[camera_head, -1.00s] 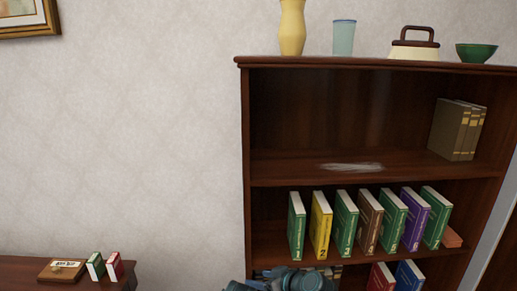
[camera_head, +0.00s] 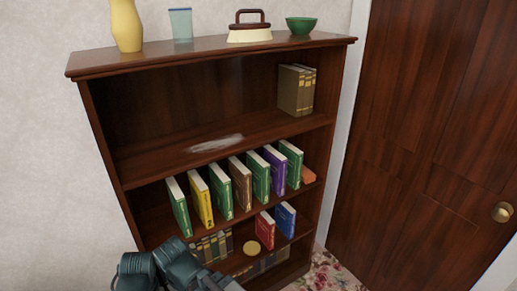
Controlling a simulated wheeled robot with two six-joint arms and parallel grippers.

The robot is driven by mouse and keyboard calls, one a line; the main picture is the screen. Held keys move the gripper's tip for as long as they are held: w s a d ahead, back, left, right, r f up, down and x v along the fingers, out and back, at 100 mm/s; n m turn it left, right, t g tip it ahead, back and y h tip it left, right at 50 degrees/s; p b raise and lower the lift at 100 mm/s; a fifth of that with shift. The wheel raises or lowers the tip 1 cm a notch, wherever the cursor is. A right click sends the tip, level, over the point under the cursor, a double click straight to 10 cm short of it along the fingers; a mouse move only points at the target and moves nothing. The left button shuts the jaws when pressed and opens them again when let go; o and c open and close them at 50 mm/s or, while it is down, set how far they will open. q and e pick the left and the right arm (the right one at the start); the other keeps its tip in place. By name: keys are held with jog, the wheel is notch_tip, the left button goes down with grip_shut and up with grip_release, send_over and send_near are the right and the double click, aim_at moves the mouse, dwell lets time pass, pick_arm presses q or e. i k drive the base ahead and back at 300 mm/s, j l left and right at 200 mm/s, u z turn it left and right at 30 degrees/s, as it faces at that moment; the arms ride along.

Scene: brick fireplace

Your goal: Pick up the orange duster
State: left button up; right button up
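On top of the bookcase stands a cream block with a brown handle (camera_head: 249,27). Dark teal links of one of my arms show at the bottom edge, in front of the lower left of the bookcase. Neither gripper's fingers are in view.
The wooden bookcase (camera_head: 95,63) holds a row of coloured books and brown volumes (camera_head: 296,90). A yellow vase (camera_head: 126,25), a glass (camera_head: 181,24) and a green bowl (camera_head: 300,25) stand on top. A white smear (camera_head: 215,143) marks the upper shelf. A closed door (camera_head: 430,130) is at the right.

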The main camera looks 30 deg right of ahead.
aim_at(308, 176)
jog(key=z, duration=1.35)
